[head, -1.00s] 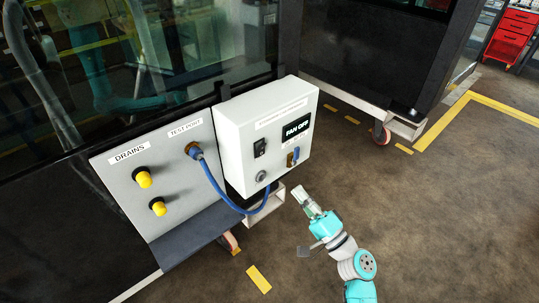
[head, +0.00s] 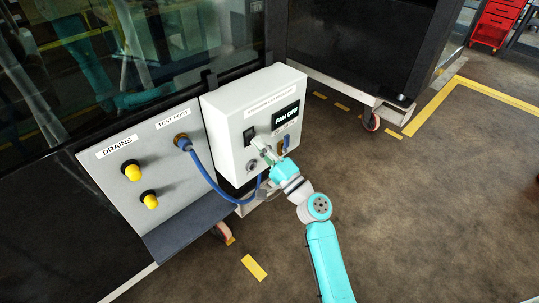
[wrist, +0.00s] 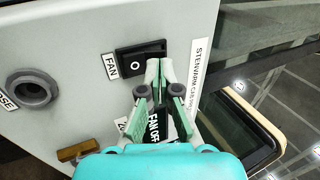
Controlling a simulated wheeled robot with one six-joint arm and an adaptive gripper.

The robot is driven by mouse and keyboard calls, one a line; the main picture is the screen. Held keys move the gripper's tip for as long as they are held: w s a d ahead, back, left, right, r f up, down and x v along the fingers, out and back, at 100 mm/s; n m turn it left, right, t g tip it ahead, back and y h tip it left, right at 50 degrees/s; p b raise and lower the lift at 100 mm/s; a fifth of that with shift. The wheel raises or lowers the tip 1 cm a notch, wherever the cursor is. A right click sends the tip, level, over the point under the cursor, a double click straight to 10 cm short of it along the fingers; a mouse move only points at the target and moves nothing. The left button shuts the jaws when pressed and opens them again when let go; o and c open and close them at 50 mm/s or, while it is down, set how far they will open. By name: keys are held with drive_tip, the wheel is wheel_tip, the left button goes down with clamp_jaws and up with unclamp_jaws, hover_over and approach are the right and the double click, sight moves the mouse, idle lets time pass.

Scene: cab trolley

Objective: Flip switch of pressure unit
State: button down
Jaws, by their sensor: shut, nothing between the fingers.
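The pressure unit (head: 222,116) is a white box on the black cab wall, with a display (head: 286,114) reading FAN OFF. Its black rocker switch (head: 249,134) is on the front face, left of the display. In the wrist view the switch (wrist: 128,58), beside a FAN label, shows an O mark. My gripper (head: 259,144) is shut and empty, its tips at the lower right of the switch. In the wrist view the fingertips (wrist: 160,66) overlap the switch's edge; I cannot tell whether they touch it. The fingers hide part of the display.
A blue hose (head: 205,174) runs from the test port to the unit's underside. Two yellow drain knobs (head: 132,171) stick out at the left. A round grey port (wrist: 32,89) lies near the switch.

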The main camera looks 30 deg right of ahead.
drive_tip(key=shift+w+r, duration=0.15)
drive_tip(key=shift+w, duration=0.15)
drive_tip(key=shift+a, duration=0.1)
drive_tip(key=shift+w+r, duration=0.25)
drive_tip(key=shift+w, duration=0.05)
